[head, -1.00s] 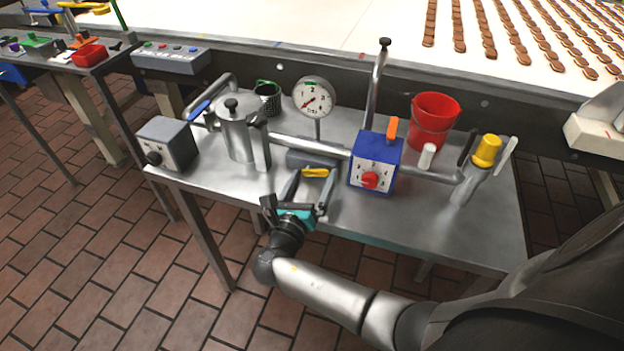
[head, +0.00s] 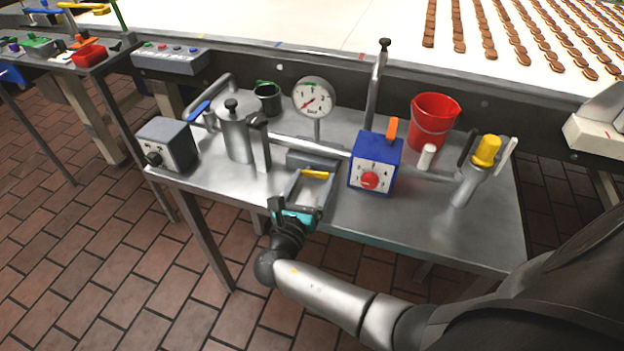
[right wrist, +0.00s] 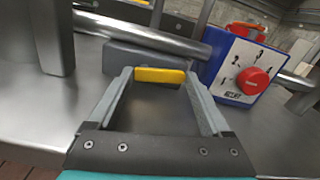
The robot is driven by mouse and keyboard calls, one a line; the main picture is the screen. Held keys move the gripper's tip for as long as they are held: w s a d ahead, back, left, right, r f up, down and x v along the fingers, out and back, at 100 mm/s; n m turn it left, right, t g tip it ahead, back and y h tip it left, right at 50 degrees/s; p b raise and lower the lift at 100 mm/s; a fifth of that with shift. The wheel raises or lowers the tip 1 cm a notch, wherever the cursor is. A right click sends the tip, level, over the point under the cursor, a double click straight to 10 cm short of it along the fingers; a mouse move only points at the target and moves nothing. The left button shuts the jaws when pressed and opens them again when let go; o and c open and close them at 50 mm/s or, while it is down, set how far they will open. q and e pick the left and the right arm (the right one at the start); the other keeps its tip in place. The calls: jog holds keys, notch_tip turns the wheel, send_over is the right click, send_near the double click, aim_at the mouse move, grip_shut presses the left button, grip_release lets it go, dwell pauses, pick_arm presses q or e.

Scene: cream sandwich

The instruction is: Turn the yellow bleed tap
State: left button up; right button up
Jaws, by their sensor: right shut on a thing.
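The yellow bleed tap (head: 314,174) is a short yellow bar on a grey block (head: 300,158) at the pipe, near the middle of the table. In the right wrist view the tap (right wrist: 160,75) lies crosswise between the fingertips. My right gripper (head: 316,175) reaches in from the table's front edge. Its two fingers are shut on the tap's ends, as the right wrist view also shows for the gripper (right wrist: 159,76). The tap's stem is hidden. My left gripper is not in view.
A blue box with a red dial (head: 375,163) stands close on the right. A metal pot (head: 237,130) stands on the left, and a round gauge (head: 314,97) behind. A red bucket (head: 433,122) and a yellow-topped cylinder (head: 486,152) are farther right. The table front (head: 430,230) is clear.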

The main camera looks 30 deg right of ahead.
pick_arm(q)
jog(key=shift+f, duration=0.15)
pick_arm(e)
jog(key=shift+f+m, duration=0.25)
jog(key=shift+m, duration=0.85)
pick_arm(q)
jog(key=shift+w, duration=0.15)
pick_arm(e)
jog(key=o, duration=1.2)
jog(key=shift+c, duration=0.2)
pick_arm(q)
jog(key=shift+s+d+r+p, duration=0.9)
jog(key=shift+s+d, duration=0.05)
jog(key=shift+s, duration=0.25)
pick_arm(e)
jog(key=v, duration=1.5)
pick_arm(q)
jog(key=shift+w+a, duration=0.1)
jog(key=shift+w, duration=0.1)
pick_arm(e)
jog(key=shift+a, duration=0.15)
